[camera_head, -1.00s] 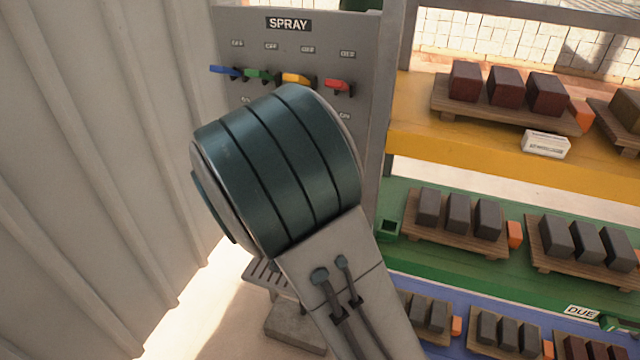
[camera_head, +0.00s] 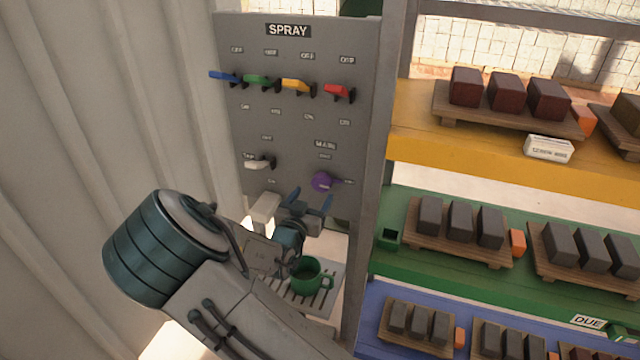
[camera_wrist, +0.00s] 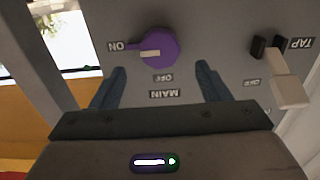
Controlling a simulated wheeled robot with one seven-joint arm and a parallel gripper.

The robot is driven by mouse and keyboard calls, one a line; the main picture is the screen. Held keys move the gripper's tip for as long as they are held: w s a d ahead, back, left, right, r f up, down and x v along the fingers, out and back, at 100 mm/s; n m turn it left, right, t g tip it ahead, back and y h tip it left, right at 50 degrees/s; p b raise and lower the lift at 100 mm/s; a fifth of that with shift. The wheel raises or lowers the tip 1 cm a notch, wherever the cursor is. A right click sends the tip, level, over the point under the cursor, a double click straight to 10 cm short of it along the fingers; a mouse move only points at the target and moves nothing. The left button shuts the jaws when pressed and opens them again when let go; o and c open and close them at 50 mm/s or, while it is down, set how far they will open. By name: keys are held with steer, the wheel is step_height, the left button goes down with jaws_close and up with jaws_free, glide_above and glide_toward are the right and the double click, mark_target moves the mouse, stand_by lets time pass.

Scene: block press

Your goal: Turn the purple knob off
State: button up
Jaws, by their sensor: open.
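The purple knob (camera_head: 322,181) sits low on the right of the grey SPRAY panel (camera_head: 300,130), under a MAIN label. In the wrist view the purple knob (camera_wrist: 158,47) appears upside down, its pale pointer mark turned toward the ON label, with OFF on another side. My gripper (camera_head: 310,203) is just below and in front of the knob in the head view. Its two blue fingers (camera_wrist: 160,85) are apart and empty, with the knob beyond the gap between their tips. The fingers do not appear to touch it.
Blue, green, yellow and red levers (camera_head: 290,84) line the panel's upper part. A white TAP lever (camera_head: 258,163) is left of the knob. A green mug (camera_head: 308,276) stands on a slatted tray (camera_head: 325,300) below. Shelves of blocks (camera_head: 490,150) are at right, a ribbed wall (camera_head: 80,120) at left.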

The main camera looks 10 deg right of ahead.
mark_target(320, 184)
steer(key=x, duration=0.6)
steer(key=shift+p, duration=0.35)
steer(key=c, duration=1)
